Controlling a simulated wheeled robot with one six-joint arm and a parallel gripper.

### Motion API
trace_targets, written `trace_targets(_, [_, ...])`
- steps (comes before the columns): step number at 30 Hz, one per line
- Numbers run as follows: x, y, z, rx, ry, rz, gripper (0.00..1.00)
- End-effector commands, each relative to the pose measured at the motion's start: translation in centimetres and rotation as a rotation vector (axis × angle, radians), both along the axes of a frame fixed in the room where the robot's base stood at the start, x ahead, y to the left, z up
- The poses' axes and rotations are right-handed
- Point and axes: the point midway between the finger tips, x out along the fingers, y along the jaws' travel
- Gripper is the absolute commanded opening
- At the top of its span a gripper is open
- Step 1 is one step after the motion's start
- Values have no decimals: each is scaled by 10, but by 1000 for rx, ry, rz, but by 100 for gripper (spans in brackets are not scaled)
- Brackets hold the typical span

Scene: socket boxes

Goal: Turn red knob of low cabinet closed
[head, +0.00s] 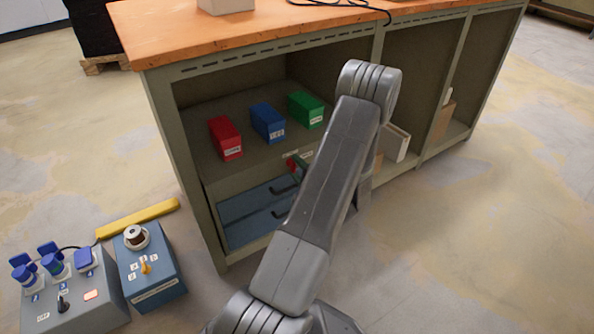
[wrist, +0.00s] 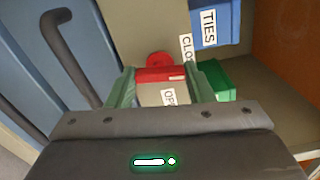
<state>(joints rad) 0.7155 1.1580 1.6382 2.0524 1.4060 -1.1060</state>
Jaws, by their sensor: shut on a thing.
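The red knob (head: 291,165) is on the front of the low cabinet (head: 205,240), above the blue drawers. In the wrist view the knob (wrist: 158,60) shows as a round red part with a red bar across its near side. My gripper (wrist: 168,74) has a green finger on each side of the red bar and is shut on it. A label starting "OP" (wrist: 168,97) shows between the fingers, and one starting "CLO" (wrist: 187,47) is beyond, to the right. In the head view my arm hides most of the gripper.
Red (head: 226,138), blue (head: 267,122) and green (head: 305,109) boxes stand on the shelf above the knob. A dark drawer handle (wrist: 70,57) is left of my gripper. A blue control box (head: 150,268) and a grey socket box (head: 75,300) stand on the floor at left.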

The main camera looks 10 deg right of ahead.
Motion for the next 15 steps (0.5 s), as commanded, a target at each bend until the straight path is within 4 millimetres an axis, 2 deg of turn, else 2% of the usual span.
trace_targets(6, [-1,1,-1,-102,-34,1,24])
trace_targets(15, [-1,1,-1,-161,-55,1,24])
